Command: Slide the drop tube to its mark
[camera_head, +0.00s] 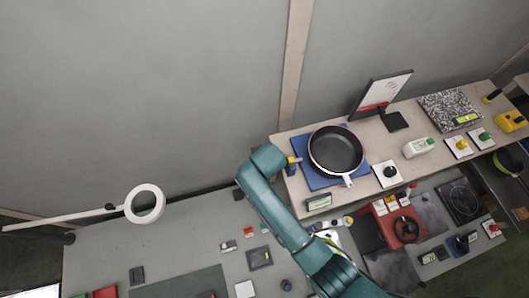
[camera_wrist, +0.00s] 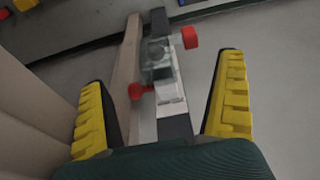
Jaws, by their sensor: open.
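My gripper (camera_wrist: 165,70) is open in the wrist view, with its two yellow-padded fingers spread wide. Between and beyond them is a narrow grey and white rail-like fixture with a clear, tube-like part (camera_wrist: 157,58). Red knobs stick out on either side of it, one at upper right (camera_wrist: 190,37) and one at left (camera_wrist: 136,91). I cannot tell for sure that the clear part is the drop tube. No finger visibly touches it, and I cannot make out a mark.
A black pan (camera_head: 336,150) sits on a blue mat (camera_head: 314,180) right of my arm. A tilted board (camera_head: 384,92) stands behind it. A white ring (camera_head: 144,204) on a long arm is at left.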

